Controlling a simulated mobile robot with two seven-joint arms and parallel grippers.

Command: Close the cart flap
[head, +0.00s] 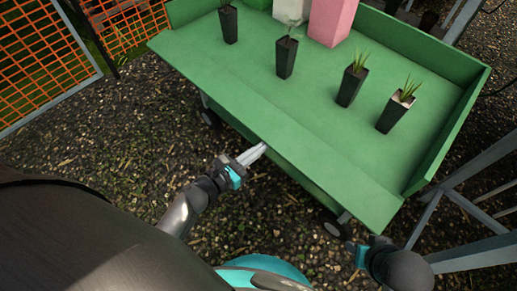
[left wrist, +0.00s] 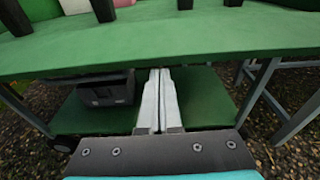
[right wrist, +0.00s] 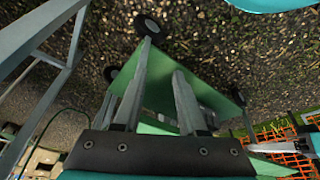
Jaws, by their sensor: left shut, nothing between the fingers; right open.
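The green cart (head: 330,105) stands in front of me with raised walls at its back and right side. Its near-side flap (head: 290,135) is folded outward, lying about level with the deck; its edge also shows in the left wrist view (left wrist: 220,52). My left gripper (head: 252,155) is shut and empty. Its fingertips reach the flap's outer edge near the middle and seem to be just under it; contact is unclear. My right gripper (right wrist: 162,65) is open and empty, low by the cart's near right corner; in the head view its fingers are mostly hidden.
Several black plant pots (head: 286,58) stand on the deck, with a pink box (head: 332,20) behind. A dark crate (left wrist: 105,90) sits on the lower shelf (left wrist: 205,95). Grey metal framing (head: 465,205) is close at right; an orange mesh fence (head: 40,60) stands at left. Gravel lies between.

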